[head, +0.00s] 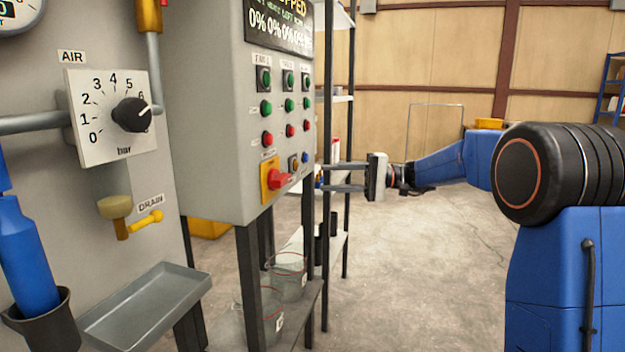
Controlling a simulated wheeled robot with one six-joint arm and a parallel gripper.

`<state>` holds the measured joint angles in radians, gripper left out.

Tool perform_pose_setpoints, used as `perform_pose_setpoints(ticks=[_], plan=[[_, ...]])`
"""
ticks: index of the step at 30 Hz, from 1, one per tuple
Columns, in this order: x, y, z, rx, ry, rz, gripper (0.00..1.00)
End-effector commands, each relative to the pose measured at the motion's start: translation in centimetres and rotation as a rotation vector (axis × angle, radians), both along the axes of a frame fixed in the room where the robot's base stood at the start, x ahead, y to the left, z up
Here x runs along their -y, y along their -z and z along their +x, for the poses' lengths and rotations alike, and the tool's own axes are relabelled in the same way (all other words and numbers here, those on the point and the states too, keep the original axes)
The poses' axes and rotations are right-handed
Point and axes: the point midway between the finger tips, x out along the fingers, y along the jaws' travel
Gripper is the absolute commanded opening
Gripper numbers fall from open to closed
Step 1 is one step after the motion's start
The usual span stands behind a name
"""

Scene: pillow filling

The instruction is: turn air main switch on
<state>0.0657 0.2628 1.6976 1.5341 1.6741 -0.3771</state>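A red rotary handle (281,181) sits on a yellow plate (267,170) at the lower front of the grey control box (212,120); its lettering is too small to read. At the left, a white dial plate (85,135) under an AIR label (72,56) carries a black knob (131,115); its white mark points right and slightly up, past the 5. No separate switch labelled air main is readable. My gripper (326,178) is to the right of the control box, fingers pointing left. The two fingers are apart with nothing seen between them, and they touch neither handle nor knob.
Green and red buttons (290,105) fill the box front above the handle. A black shelf rack (350,130) stands behind the fingers. A yellow DRAIN valve (146,222) and a grey tray (150,305) are lower left. Buckets (287,278) stand below the box. The floor (420,270) at centre right is clear.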

Motion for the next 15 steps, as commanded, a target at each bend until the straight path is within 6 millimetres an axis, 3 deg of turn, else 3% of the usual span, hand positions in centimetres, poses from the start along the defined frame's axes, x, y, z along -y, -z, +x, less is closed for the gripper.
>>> perform_pose_setpoints(ticks=[7,15], plan=[[4.5,0.1,0.3,-0.001,0.003,0.0,0.36],[6.5,0.1,0.3,-0.001,0.001,0.001,0.36]])
